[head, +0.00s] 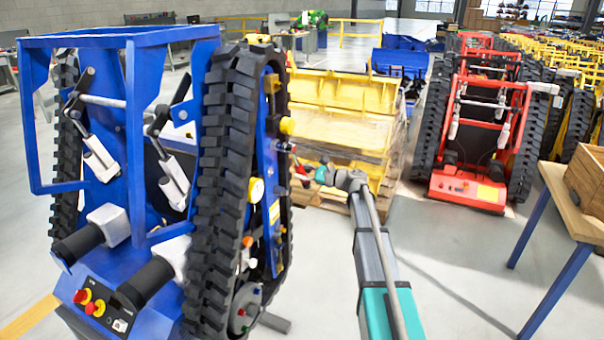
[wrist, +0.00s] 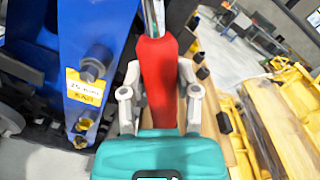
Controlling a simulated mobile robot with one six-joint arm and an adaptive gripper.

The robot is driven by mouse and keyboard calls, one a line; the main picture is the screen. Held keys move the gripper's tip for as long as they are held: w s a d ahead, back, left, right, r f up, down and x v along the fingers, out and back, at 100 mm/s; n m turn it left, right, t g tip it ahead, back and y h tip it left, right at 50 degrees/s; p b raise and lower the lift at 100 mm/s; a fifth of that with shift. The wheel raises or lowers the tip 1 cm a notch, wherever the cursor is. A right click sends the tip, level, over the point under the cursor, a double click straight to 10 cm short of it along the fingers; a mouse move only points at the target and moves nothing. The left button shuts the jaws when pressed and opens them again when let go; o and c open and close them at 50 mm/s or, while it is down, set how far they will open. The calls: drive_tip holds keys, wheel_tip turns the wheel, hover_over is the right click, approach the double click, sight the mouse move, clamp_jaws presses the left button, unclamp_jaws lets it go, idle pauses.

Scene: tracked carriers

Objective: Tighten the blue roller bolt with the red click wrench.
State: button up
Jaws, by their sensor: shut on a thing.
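My gripper (wrist: 158,92) is shut on the red click wrench (wrist: 157,62). The wrench's red handle runs between the two grey fingers, and its metal shaft leaves the top of the wrist view. In the head view my gripper (head: 318,174) is at the right side of the upright blue tracked carrier (head: 135,110), with a bit of red wrench (head: 301,170) showing. The wrench head is hidden or too small to make out. Several bolts stick out of the blue side plate (wrist: 70,35) in the wrist view. I cannot tell which is the blue roller bolt.
A yellow label (wrist: 85,88) sits on the blue plate. Yellow parts on a pallet (head: 345,110) stand behind my gripper. A red tracked carrier (head: 470,185) stands to the right, and a wooden-topped table (head: 565,200) at the right edge. The floor between is clear.

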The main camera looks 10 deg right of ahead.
drive_tip(key=shift+o, duration=1.4)
clamp_jaws()
drive_tip(key=shift+w+r+g, duration=0.1)
drive_tip(key=shift+w+g, duration=0.05)
drive_tip(key=shift+g, duration=0.15)
drive_tip(key=shift+s+d, duration=0.2)
drive_tip(key=shift+d, duration=0.05)
drive_tip(key=shift+v, duration=1.5)
drive_tip(key=shift+s, duration=0.15)
